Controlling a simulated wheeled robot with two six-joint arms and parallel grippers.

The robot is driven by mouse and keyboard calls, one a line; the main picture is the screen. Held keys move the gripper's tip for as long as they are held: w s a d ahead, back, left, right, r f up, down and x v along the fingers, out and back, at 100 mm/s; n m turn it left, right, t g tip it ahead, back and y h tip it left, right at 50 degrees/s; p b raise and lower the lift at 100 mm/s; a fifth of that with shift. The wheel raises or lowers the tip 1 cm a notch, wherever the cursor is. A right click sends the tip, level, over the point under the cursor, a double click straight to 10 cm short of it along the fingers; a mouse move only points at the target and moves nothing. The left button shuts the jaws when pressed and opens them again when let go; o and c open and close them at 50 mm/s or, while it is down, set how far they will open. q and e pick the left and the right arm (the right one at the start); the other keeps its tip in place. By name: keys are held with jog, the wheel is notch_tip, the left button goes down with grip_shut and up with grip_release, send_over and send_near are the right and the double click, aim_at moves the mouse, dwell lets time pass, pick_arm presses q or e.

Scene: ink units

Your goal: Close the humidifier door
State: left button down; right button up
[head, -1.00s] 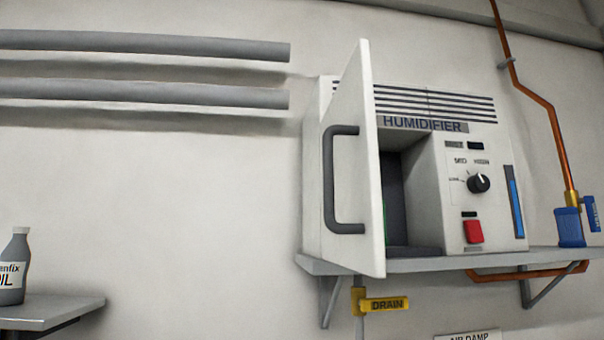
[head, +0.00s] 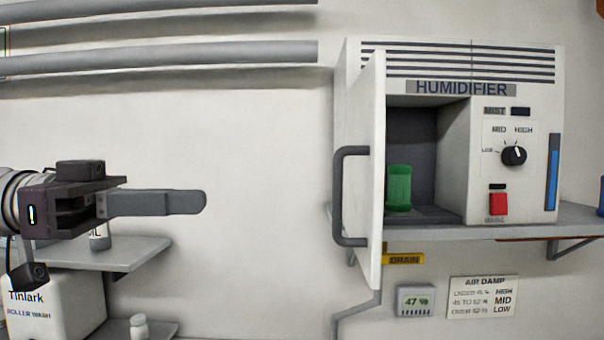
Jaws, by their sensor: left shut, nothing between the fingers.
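The white humidifier (head: 460,64) stands on a grey wall shelf at the right. Its door (head: 369,200) is hinged on the left side and stands open, swung out toward me. The door's dark handle (head: 340,197) is on its left-facing outer face. Inside the open compartment stands a green cylinder (head: 399,188). My left gripper (head: 203,201) comes in from the left, shut and empty, pointing right. It is well to the left of the handle and apart from it. My right gripper does not show.
A lower left shelf (head: 145,252) holds a bottle, partly hidden by my arm. A white Tinlark container (head: 65,305) is below. Grey pipes (head: 170,60) run along the wall above. A yellow DRAIN tag (head: 403,259) hangs under the humidifier shelf. The wall space between gripper and door is clear.

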pick_arm(q)
jog(key=w+d+p, duration=0.2)
jog(key=d+p, duration=0.3)
jog(key=d, duration=0.9)
jog(key=shift+w+f, duration=0.2)
jog(key=shift+w, duration=0.15)
jog(key=shift+w, duration=0.1)
